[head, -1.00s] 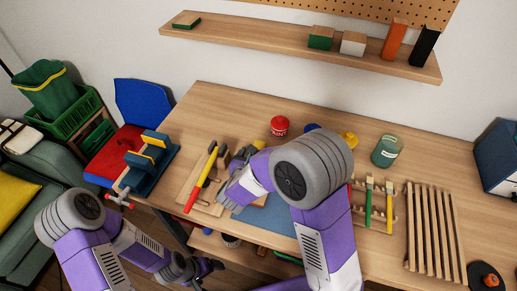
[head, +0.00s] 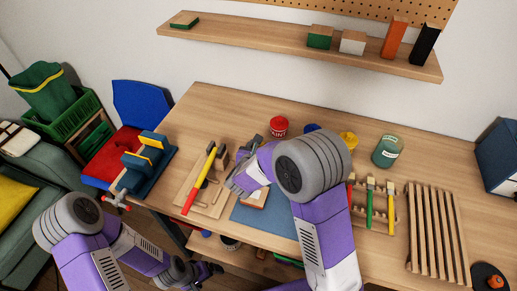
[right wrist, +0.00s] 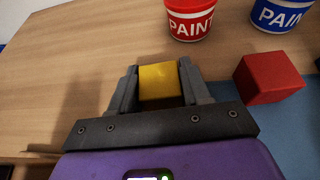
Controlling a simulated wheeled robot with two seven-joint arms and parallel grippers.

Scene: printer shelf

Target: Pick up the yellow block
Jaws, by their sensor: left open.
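The yellow block (right wrist: 160,82) shows in the right wrist view between the two grey fingers of my right gripper (right wrist: 160,70). The fingers press against its left and right sides with no gap visible, so the gripper is shut on it. In the head view my right gripper (head: 240,182) is over the workbench, left of the blue mat's far part, and the yellow block is hidden there. My left gripper (head: 208,271) is open and empty, low in front of the bench edge.
A red paint can (right wrist: 190,18) and a blue one (right wrist: 279,12) stand beyond the gripper. A yellow-handled hammer (head: 200,178) lies to the left. A slatted rack (head: 434,228) is far right.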

